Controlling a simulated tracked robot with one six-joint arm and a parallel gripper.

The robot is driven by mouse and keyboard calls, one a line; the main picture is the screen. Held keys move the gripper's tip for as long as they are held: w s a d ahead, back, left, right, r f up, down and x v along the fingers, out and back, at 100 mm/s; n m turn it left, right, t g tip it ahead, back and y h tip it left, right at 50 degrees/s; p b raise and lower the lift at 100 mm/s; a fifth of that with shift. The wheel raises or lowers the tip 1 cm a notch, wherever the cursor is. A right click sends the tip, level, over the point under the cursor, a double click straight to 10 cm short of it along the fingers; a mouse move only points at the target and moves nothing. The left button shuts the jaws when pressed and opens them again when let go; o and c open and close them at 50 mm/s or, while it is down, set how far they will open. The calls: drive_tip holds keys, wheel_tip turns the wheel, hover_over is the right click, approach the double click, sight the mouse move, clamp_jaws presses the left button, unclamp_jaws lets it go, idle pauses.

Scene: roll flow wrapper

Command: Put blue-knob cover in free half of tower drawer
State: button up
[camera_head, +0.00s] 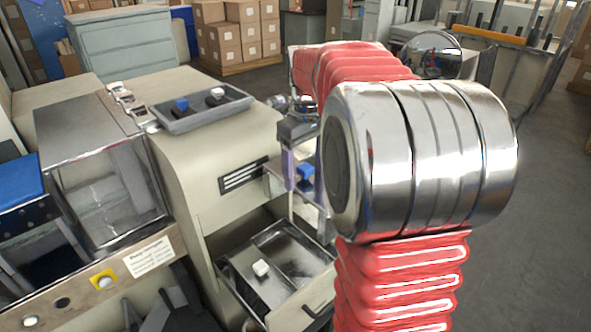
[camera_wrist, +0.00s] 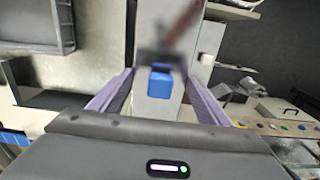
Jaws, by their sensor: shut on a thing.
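In the head view my gripper (camera_head: 296,180) is in front of the cream tower (camera_head: 205,165), above its open drawer (camera_head: 238,291). It is shut on the blue-knob cover (camera_head: 312,193), a grey metal plate held tilted and clear of the drawer. Its blue knob (camera_head: 306,172) shows beside my purple fingers. In the wrist view the blue knob (camera_wrist: 160,87) lies between my two fingers (camera_wrist: 160,72). The drawer's near-left half holds a cover with a white knob (camera_head: 261,268). The far-right half looks bare. My arm hides part of the drawer's right side.
A grey tray (camera_head: 205,115) on the tower's top holds one blue-knob and one white-knob piece. A clear-guarded machine section (camera_head: 110,185) stands at left. Open floor (camera_head: 500,220) lies to the right. Cartons (camera_head: 235,35) stand far behind.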

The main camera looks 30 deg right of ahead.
drive_tip(key=shift+w+a, duration=0.2)
drive_tip(key=shift+a, duration=0.05)
drive_tip(key=shift+s+f, duration=0.1)
idle(0.4)
wheel_tip(320, 180, down, 23)
idle(2.2)
drive_tip(key=shift+f, duration=0.8)
idle(0.9)
drive_tip(key=o, duration=2.2)
wheel_tip(320, 180, up, 14)
drive_tip(key=shift+f, duration=0.15)
